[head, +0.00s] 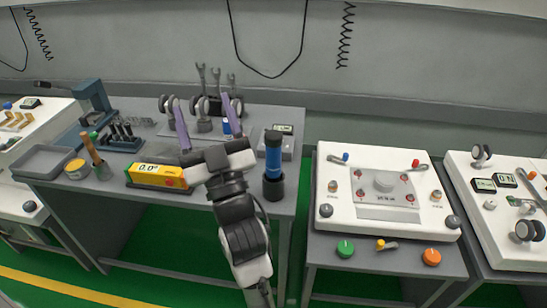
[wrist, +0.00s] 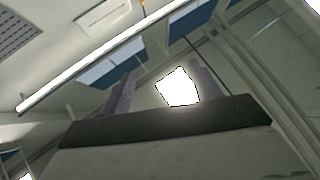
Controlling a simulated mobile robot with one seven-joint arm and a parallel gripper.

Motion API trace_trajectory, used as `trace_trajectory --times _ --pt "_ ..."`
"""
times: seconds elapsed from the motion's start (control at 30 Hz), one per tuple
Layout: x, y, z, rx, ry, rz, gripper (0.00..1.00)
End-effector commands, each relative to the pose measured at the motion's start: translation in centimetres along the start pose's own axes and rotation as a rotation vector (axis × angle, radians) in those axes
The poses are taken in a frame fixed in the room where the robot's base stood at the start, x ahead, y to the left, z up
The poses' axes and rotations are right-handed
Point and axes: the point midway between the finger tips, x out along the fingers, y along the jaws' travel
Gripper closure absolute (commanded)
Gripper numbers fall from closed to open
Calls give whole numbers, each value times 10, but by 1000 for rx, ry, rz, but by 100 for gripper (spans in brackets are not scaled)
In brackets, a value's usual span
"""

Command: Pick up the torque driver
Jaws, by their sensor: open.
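A blue-handled tool with a dark cap (head: 273,150), which looks like the torque driver, stands upright in a dark round holder (head: 273,187) near the right front of the grey bench. Its lower part is hidden in the holder. My gripper (head: 201,100) is above the bench, left of this tool, with its two purple fingers spread wide and pointing up and away. Nothing is between the fingers. In the wrist view my gripper (wrist: 162,75) shows its open fingers against the ceiling and lights; the tool is not visible there.
The grey bench (head: 150,206) also bears a yellow meter (head: 157,175), a cup with a wooden-handled tool (head: 93,150), a grey tray (head: 43,161) and a rack of small tools (head: 122,135). Upright wrenches stand behind my gripper. A white-panel cart (head: 325,190) is at the right.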

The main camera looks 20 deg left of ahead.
Motion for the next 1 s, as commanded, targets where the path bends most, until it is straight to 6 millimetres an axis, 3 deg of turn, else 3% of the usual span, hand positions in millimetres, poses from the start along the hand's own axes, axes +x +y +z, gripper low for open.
trace_trajectory --times 0.03,0.1,0.2,0.3,0.43,0.53,0.67,1.0 --pt "-15 27 34 -16 -132 53 38" --pt "-41 55 74 -23 -294 105 38" --pt "-82 83 117 -10 -488 167 38" --pt "-117 99 145 17 -626 208 38" --pt "-145 107 162 48 -723 234 38" --pt "-151 109 169 56 -749 238 38" --pt "-145 111 177 55 -750 236 38" --pt "-100 122 213 54 -752 236 38"
